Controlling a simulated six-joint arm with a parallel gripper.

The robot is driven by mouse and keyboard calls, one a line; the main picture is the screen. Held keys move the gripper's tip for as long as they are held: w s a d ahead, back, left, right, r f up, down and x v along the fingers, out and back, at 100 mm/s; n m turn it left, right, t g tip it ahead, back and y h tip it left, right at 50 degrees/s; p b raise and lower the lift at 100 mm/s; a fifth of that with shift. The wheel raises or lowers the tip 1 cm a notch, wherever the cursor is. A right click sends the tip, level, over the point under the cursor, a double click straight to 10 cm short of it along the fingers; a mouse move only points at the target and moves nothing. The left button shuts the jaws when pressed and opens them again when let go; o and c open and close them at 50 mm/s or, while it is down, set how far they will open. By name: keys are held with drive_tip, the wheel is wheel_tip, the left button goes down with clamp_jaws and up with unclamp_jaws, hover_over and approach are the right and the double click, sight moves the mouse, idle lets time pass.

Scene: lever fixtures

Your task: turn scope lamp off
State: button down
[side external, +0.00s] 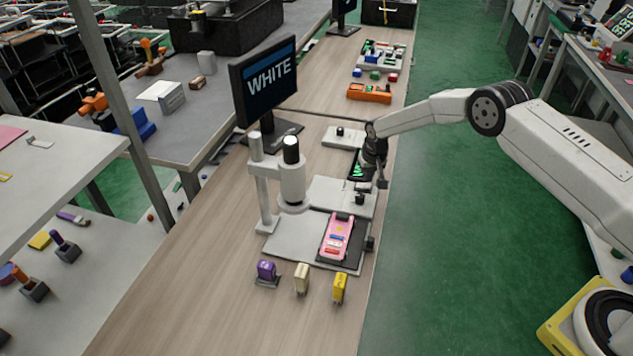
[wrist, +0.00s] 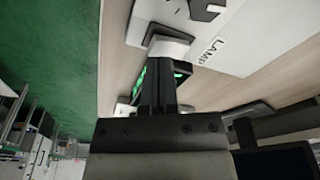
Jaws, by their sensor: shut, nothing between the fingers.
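The scope (side external: 291,180) is a white microscope with a black top on a post. Beside its base is a white lamp panel (side external: 340,190) with a small black lever (side external: 360,198). In the wrist view the white panel (wrist: 240,50) carries the printed word LAMP, with a black part (wrist: 205,10) cut by the top edge. My gripper (side external: 382,184) is shut and empty, near the panel's right edge. Its dark fingers also show in the wrist view (wrist: 157,65), in front of a small black and white block. I cannot tell whether they touch it.
A monitor (side external: 265,82) reading WHITE stands behind the scope. A pink device (side external: 337,236) lies on a black mat under it. Purple, cream and yellow blocks stand in front. Another white panel (side external: 343,137) and a dark tray with green parts (side external: 358,167) are behind my gripper.

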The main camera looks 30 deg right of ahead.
sight(367, 185)
drive_tip(key=shift+f, duration=0.75)
idle(0.7)
drive_tip(key=shift+r, duration=3.55)
drive_tip(key=shift+r, duration=0.1)
